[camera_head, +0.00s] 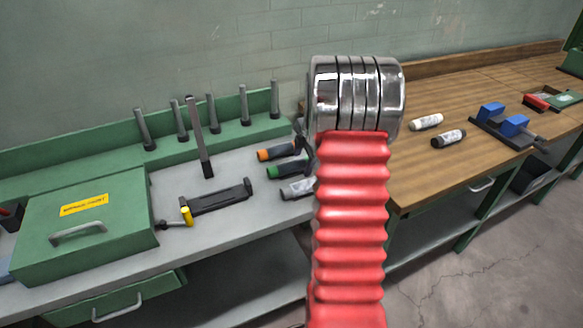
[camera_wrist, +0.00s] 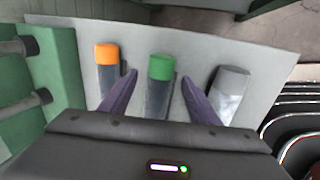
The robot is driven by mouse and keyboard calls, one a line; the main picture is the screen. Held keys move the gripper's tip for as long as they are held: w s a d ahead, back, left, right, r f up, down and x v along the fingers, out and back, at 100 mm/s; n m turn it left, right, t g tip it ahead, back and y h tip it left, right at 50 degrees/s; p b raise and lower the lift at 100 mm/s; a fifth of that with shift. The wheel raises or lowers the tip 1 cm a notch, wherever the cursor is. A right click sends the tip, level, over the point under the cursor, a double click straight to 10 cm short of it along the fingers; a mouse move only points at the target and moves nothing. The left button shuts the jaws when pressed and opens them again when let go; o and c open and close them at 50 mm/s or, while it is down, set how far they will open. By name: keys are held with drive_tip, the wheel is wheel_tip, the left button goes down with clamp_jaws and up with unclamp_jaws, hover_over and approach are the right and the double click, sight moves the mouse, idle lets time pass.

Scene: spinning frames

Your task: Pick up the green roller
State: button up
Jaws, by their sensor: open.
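The green roller (camera_head: 287,170) is a dark cylinder with a green end, lying on the grey workbench. It lies between an orange-ended roller (camera_head: 278,153) and a grey roller (camera_head: 298,188). In the wrist view the green roller (camera_wrist: 158,88) is between the two purple fingers of my gripper (camera_wrist: 155,92), which stand apart and hold nothing. The orange-ended roller (camera_wrist: 108,68) is left of the fingers and the grey roller (camera_wrist: 229,92) is right of them. My gripper's body hides the near end of the green roller.
A green toolbox (camera_head: 85,230) and a dark clamp-like tool (camera_head: 215,198) lie left on the bench. Grey pegs (camera_head: 211,113) rise from the green back rail. A wooden bench (camera_head: 420,165) to the right holds a blue vise (camera_head: 505,122) and two bottles.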

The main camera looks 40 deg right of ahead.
drive_tip(key=shift+c, duration=0.3)
drive_tip(key=c, duration=1.2)
